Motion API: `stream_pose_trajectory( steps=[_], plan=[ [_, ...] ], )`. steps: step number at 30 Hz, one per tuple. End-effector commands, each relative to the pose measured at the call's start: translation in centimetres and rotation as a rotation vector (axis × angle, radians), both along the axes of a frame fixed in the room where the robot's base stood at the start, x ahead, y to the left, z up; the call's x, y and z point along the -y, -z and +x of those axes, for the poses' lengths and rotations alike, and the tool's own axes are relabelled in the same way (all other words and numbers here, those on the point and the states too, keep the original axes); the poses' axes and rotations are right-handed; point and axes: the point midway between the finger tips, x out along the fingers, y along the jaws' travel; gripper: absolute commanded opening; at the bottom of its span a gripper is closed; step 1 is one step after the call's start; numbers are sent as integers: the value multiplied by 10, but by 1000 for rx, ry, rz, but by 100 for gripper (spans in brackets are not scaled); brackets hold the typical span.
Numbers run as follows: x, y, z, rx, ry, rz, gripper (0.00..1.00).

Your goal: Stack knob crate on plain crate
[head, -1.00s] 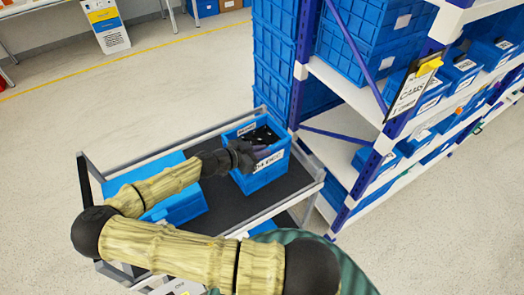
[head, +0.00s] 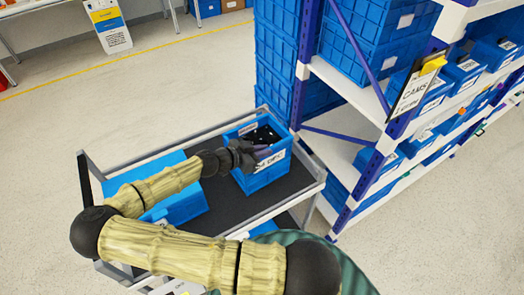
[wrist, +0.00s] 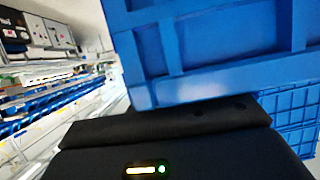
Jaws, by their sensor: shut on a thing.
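The knob crate (head: 270,174) is a blue open box with black parts inside and a white label on its front. It is at the right end of the cart's top deck in the head view. My gripper (head: 256,153) is at its left side and is shut on it; the fingertips are hard to make out. The crate's blue wall (wrist: 220,55) fills the upper right of the wrist view, slightly tilted. I cannot tell whether its base touches the deck. Another blue crate (head: 186,208), probably the plain crate, is at the deck's left, partly hidden by my arm.
The cart deck (head: 225,208) is dark with a grey rail frame. Blue crates (head: 275,70) are stacked behind it. A shelf rack with a blue post (head: 350,195) and blue bins stands close on the right. Open floor (head: 120,110) lies behind and left.

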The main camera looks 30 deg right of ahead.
Motion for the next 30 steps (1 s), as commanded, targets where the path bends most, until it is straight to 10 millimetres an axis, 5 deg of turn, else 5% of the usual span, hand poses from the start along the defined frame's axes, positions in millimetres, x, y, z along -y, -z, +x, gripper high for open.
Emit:
stream_pose_trajectory(
  steps=[30],
  plan=[
    [0,7,1,4,1,0,0]
  ],
)
